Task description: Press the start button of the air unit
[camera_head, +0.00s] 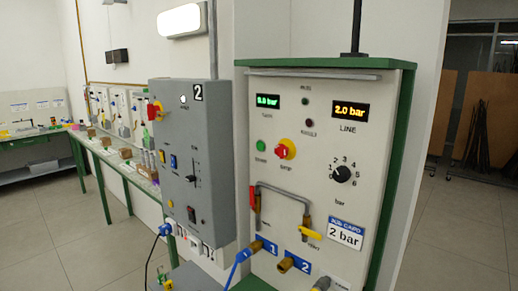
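The air unit is a pale panel (308,185) in a green frame, upright at the right of the head view. A small round green button (261,145), with a label too small to read surely, sits at its left. A red stop knob on a yellow base (286,149) is close beside it on the right. A green display (267,101) reads about 0.0 bar, though the first digit is unclear. A yellow LINE display (349,111) reads 2.0 bar. A black dial (342,174) is at the right. Neither of my grippers is in view.
A grey box marked 2 (184,150) with a red knob stands left of the unit. A blue hose (238,267) runs from port 1; a red-handled valve and pipe (254,205) stick out below the button. A green-framed bench (125,168) lies behind left.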

